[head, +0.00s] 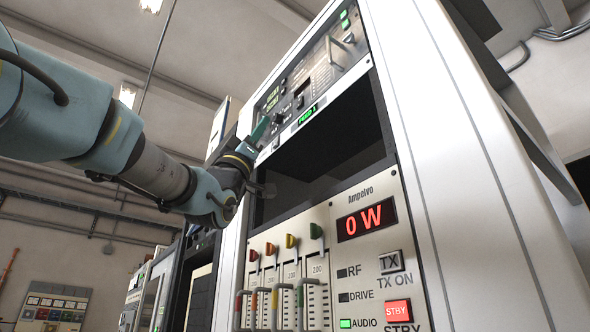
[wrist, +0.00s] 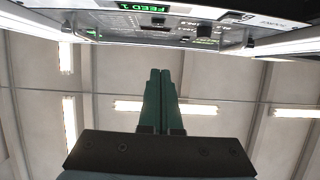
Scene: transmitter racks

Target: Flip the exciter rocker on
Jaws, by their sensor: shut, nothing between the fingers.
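My gripper (head: 262,128) is at the upper left of the white rack, in front of the lower left part of the upper panel (head: 318,78). Its green fingers are shut together and empty; they also show in the wrist view (wrist: 160,72), pointing up toward the panel's edge. The upper panel carries green displays, small dark controls (head: 300,102) and a lit "FEED 1" label (head: 307,115). The label also shows in the wrist view (wrist: 141,6). I cannot tell which control is the exciter rocker or how it is set. My fingers hide part of the panel's left side.
Below the panel is a dark open bay (head: 325,150). More racks stand behind, at left.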

